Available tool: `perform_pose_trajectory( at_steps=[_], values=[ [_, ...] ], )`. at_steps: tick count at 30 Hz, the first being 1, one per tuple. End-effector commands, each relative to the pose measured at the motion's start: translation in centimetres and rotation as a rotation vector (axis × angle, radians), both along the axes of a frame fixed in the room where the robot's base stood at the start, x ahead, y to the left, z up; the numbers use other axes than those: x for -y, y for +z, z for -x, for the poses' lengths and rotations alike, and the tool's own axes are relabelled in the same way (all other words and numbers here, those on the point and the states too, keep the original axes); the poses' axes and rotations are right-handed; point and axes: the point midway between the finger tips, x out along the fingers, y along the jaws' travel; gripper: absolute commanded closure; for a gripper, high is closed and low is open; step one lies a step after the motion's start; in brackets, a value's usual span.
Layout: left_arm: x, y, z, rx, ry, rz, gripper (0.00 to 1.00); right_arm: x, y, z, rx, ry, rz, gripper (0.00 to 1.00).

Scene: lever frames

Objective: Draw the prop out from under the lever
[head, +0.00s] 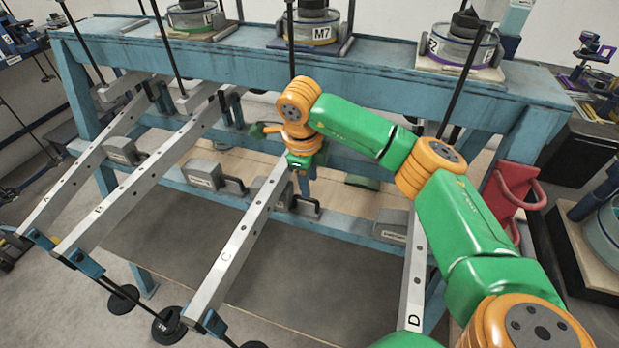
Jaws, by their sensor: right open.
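Four long grey levers, lever A (85,172), lever B (140,182), lever C (238,247) and lever D (413,275), slope down towards me from a blue frame. Grey blocks with dark handles sit by them on the lower blue rail: one by A (122,150), one by B (203,174), one by C (283,196) and one by D (391,226). I cannot tell which are props bearing a lever. My right gripper (303,168) is open, at the upper part of lever C, above and behind its block. Its fingertips are partly hidden. My left gripper is out of view.
The blue top beam (370,62) carries round weights, including one marked M7 (312,33). Dark rods rise past it. Dark discs (168,322) hang below the lever ends. A red holder (515,195) is fixed at right. My right arm covers much of the right side.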

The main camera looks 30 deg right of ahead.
Motion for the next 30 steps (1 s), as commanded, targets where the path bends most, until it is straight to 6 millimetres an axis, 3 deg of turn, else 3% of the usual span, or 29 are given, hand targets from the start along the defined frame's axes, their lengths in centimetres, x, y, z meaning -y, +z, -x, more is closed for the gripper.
perform_pose_trajectory(
  at_steps=[7,16,17,21,30],
  values=[
    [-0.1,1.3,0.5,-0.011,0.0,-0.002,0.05,0.7,-4.3,-0.5,-0.004,-0.002,0.0,0.55],
    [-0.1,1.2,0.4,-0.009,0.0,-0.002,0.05,0.7,-5.2,-0.6,-0.001,0.0,-0.001,0.55],
    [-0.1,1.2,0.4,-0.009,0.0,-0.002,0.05,0.7,-5.2,-0.6,-0.001,0.0,-0.001,0.61],
    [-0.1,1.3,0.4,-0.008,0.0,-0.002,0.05,0.7,-5.1,-0.6,0.0,0.0,-0.001,0.99],
    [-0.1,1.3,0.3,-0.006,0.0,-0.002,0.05,0.7,-5.1,-0.6,0.0,0.001,-0.001,1.0]
  ],
)
